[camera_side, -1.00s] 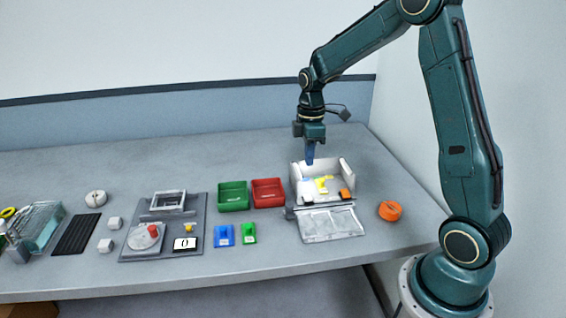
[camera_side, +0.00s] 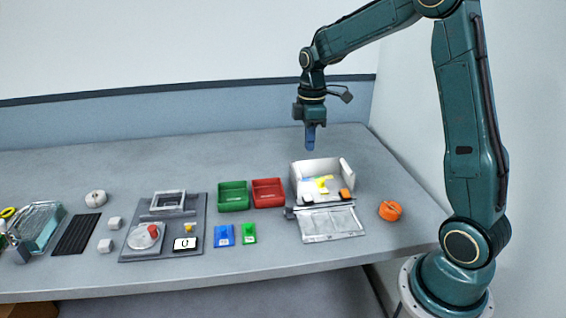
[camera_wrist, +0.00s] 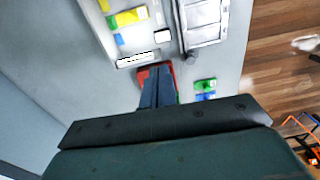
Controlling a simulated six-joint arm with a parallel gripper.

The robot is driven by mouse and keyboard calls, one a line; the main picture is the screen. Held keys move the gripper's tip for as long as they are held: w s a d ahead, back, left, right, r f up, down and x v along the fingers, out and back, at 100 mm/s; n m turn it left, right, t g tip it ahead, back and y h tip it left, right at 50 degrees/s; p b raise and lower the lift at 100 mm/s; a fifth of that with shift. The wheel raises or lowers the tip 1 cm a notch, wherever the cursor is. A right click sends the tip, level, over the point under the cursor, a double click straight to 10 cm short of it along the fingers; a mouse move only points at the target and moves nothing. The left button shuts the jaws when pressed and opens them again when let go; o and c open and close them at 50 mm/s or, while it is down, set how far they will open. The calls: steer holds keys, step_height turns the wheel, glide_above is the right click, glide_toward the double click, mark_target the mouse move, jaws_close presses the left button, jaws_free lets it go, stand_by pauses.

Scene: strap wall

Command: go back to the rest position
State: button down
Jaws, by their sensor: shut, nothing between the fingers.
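My gripper (camera_side: 310,146) hangs fingers-down above the white open box (camera_side: 297,188), clear of it and of the table. Its blue fingers are together with nothing between them. In the wrist view my gripper (camera_wrist: 156,104) covers most of the red bin (camera_wrist: 146,73). The white box holds yellow, orange and blue pieces, and its flat grey lid (camera_side: 331,224) lies open toward the front of the table.
A green bin (camera_side: 233,196) and a red bin (camera_side: 268,192) stand left of the box. Blue (camera_side: 224,235) and green (camera_side: 249,233) holders lie before them. A grey board (camera_side: 150,252) is further left. An orange round piece (camera_side: 390,210) lies right. The back table is clear.

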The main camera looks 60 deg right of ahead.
steer(key=s+a+r+m+t, duration=0.3)
steer(key=s+a, duration=0.4)
steer(key=s, duration=0.4)
steer(key=s+a+r+m+t, duration=0.2)
steer(key=s+a+r+m, duration=0.3)
steer(key=s, duration=0.5)
steer(key=a+r, duration=0.1)
steer(key=a, duration=0.1)
steer(key=shift+s+a+r+m+t, duration=0.3)
steer(key=shift+s+r+m+t, duration=0.05)
steer(key=shift+m+t, duration=0.05)
steer(key=c, duration=2)
jaws_free()
steer(key=o, duration=0.7)
steer(key=shift+w, duration=0.15)
steer(key=shift+o, duration=1.3)
steer(key=shift+w+d+r, duration=0.1)
steer(key=shift+w, duration=0.1)
steer(key=w+d+f+n+g, duration=0.1)
steer(key=w+d+n+g, duration=0.15)
steer(key=w, duration=0.45)
steer(key=w+d+f+n+g, duration=0.1)
steer(key=w+d+n+g, duration=0.1)
steer(key=w+d+n, duration=0.3)
steer(key=w+d+f+n+g+y, duration=0.1)
steer(key=w+d+f+g, duration=0.1)
steer(key=w+d+f, duration=0.6)
steer(key=shift+w+d+f, duration=0.3)
steer(key=shift+w+f, duration=0.4)
steer(key=shift+f, duration=0.1)
